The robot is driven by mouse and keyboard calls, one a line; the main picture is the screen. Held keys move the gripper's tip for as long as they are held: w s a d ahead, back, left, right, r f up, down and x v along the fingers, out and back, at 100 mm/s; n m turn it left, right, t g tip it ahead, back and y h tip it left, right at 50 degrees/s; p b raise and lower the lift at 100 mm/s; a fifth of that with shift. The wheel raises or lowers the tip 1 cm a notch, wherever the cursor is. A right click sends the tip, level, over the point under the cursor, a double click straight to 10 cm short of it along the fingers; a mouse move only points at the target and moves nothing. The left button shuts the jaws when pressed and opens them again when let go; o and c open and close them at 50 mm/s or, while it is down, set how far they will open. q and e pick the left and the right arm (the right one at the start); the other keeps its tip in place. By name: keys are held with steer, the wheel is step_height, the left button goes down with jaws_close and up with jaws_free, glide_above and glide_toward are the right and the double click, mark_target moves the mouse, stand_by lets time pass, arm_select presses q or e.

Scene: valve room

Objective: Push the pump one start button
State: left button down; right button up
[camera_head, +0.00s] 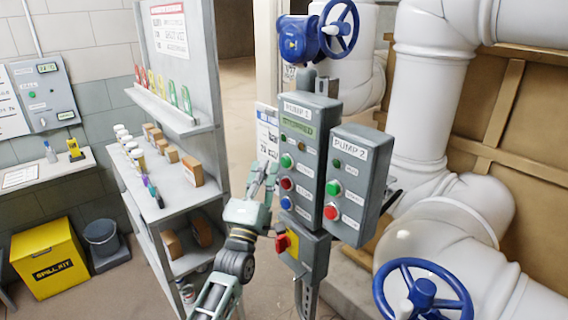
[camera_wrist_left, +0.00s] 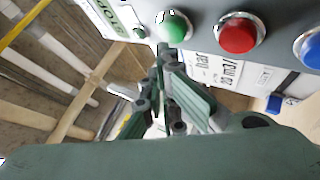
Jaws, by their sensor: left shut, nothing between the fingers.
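The grey pump 1 panel (camera_head: 308,112) stands at the centre of the head view, with a green display near its top. Its green start button (camera_head: 286,160) sits above a red button (camera_head: 286,183) and a blue button (camera_head: 286,203). My left gripper (camera_head: 265,172) is just left of this panel, shut and empty. In the left wrist view, the shut fingertips (camera_wrist_left: 162,55) appear close to the green button (camera_wrist_left: 173,27), with the red button (camera_wrist_left: 238,35) beside it. I cannot tell whether they touch the button. My right gripper is not in view.
The pump 2 panel (camera_head: 359,160) with green and red buttons adjoins on the right. Shelves (camera_head: 170,215) stand left; white pipes and a blue valve wheel (camera_head: 424,292) are right.

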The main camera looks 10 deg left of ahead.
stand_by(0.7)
arm_select(q)
steer(key=shift+w+d+b, duration=0.3)
steer(key=shift+w, duration=0.05)
steer(key=shift+w+d+b, duration=0.25)
steer(key=shift+w+b, duration=0.1)
steer(key=shift+b, duration=0.05)
stand_by(0.6)
steer(key=shift+s+a, duration=0.1)
steer(key=shift+s, duration=0.05)
steer(key=shift+s+a+p, duration=0.4)
steer(key=shift+s, duration=0.15)
stand_by(0.3)
steer(key=s+a+p, duration=0.1)
steer(key=s, duration=0.1)
steer(key=s+a+p, duration=0.1)
steer(key=s+a, duration=0.1)
stand_by(0.4)
